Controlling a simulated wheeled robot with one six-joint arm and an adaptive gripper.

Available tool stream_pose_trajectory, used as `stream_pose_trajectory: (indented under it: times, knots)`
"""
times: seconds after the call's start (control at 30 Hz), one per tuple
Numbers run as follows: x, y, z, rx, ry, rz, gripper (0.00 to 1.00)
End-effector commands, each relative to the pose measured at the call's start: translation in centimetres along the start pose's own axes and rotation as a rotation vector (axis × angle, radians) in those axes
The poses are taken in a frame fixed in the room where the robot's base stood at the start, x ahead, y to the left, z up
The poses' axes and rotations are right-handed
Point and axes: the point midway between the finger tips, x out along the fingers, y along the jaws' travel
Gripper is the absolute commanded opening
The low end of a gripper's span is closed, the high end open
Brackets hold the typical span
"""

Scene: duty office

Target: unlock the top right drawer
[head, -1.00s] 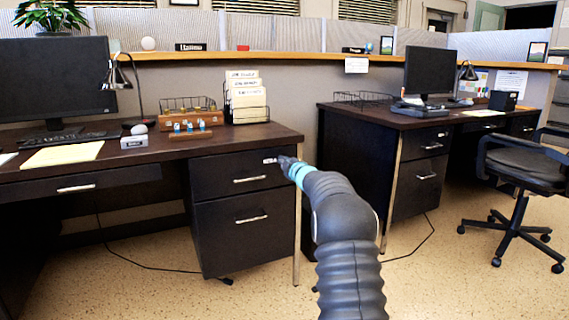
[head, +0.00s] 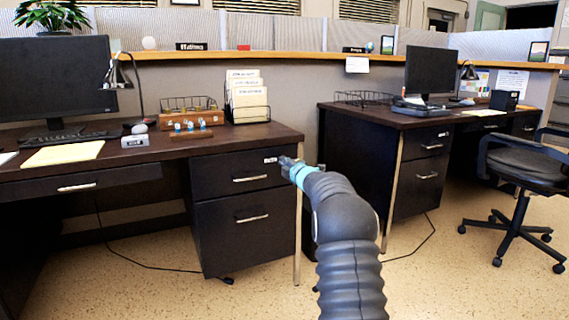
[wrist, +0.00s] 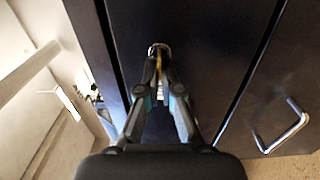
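The top right drawer (head: 222,176) of the near desk is dark and closed, with a silver handle (head: 250,179) and a small white label (head: 271,160). My gripper (head: 284,162) is at the drawer's upper right corner. In the wrist view, its fingertips (wrist: 159,62) are nearly together on a thin brass-coloured key (wrist: 159,68). The key points at a round metal lock (wrist: 158,48) on the dark front. Its tip is at the lock, but I cannot tell how deep it sits. The fingers hide part of the key, and in the head view the gripper hides the lock.
A lower drawer (head: 230,235) with its own handle sits below. A wooden block with several small coloured items (head: 191,133) and a file rack (head: 247,112) stand on the desktop (head: 235,140). A second desk (head: 350,165) stands to the right across a narrow floor gap. An office chair (head: 525,175) is far right.

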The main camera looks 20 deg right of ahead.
Motion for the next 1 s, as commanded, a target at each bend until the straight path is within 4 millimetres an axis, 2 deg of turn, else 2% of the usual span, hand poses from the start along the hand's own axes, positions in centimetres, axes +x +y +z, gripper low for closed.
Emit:
stream_pose_trajectory:
  times: [0.27,0.3,0.37,0.4,0.77,1.0]
  knots:
    - [0.0,-0.1,-0.1,-0.001,0.001,-0.001,0.0]
    - [0.0,-0.1,-0.1,-0.001,0.001,-0.001,0.11]
    - [0.0,-0.1,0.0,-0.001,0.001,-0.001,0.26]
    - [0.0,-0.1,0.0,0.0,0.001,-0.001,0.29]
    - [-0.3,0.0,0.1,0.0,-0.001,-0.001,0.29]
    - [-3.0,0.0,0.1,0.0,-0.002,-0.002,0.29]
